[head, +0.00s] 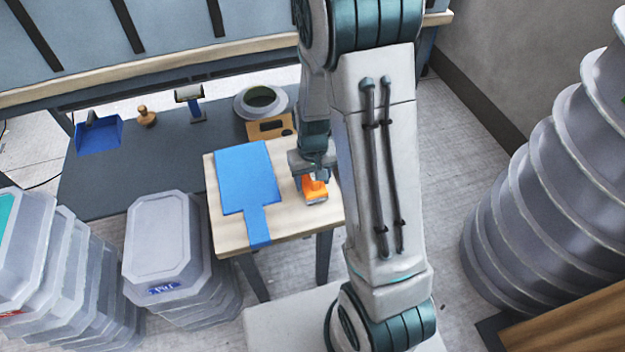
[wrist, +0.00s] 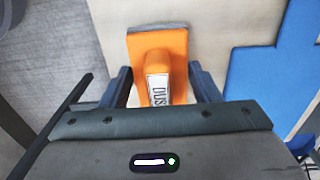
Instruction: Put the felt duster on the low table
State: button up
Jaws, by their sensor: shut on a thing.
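The felt duster (head: 315,190) is orange with a grey felt edge. It is at the right side of the low wooden table (head: 290,237), and I cannot tell whether it touches the top. My gripper (head: 314,178) is above the table and shut on the duster. In the wrist view the orange duster (wrist: 158,62) sits between the two fingers of my gripper (wrist: 160,88), its white label partly readable. The pale tabletop (wrist: 215,20) shows behind it. My arm hides part of the table's right side in the head view.
A blue cutting-board shape (head: 247,180) lies on the left of the tabletop. A blue dustpan (head: 100,137), a wooden stamp-like knob (head: 146,117) and a round grey mould (head: 261,101) are on the dark mat behind. Stacked grey tubs (head: 165,240) stand left, ribbed moulds (head: 555,190) right.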

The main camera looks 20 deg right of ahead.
jog(key=shift+f, duration=0.15)
jog(key=shift+f, duration=0.15)
jog(key=o, duration=1)
jog(key=shift+c, duration=0.2)
